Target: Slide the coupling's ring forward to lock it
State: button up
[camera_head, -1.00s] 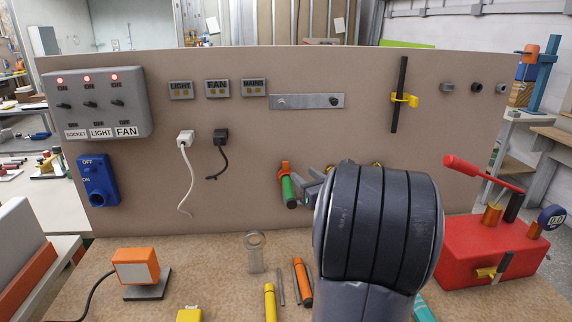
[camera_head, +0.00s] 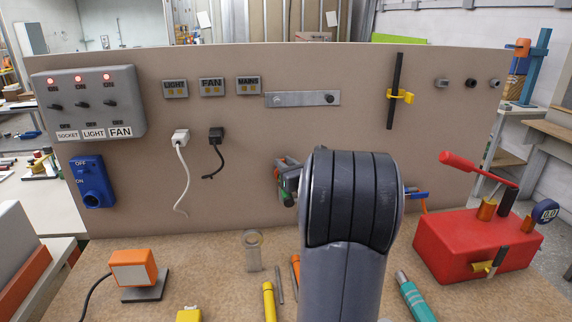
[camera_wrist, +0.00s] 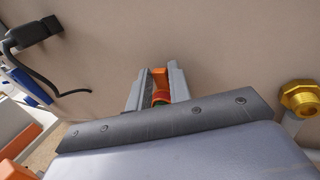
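The part I take for the coupling sits on the upright board, left of my arm; it shows red and green in the head view (camera_head: 285,178). In the wrist view, an orange piece (camera_wrist: 160,77), a red ring-like band (camera_wrist: 161,97) and a bit of green lie between my fingers. My gripper (camera_wrist: 158,85) has a grey finger on either side of them. The gaps are too narrow to tell whether the fingers touch. In the head view my arm hides most of the gripper. The ring's exact position along the coupling is not clear.
A brass fitting (camera_wrist: 299,99) is on the board at right in the wrist view. A black plug (camera_head: 215,134) and white plug (camera_head: 180,136) hang at left. A red box with a lever (camera_head: 470,243) stands at right. Tools, including a yellow one (camera_head: 269,300), lie on the bench.

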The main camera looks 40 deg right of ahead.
grip_shut()
jog(key=shift+s+a+f+b, duration=0.1)
jog(key=shift+s+a+b, duration=0.3)
jog(key=shift+s+b, duration=0.3)
jog(key=shift+w, duration=0.1)
jog(key=o, duration=0.5)
grip_release()
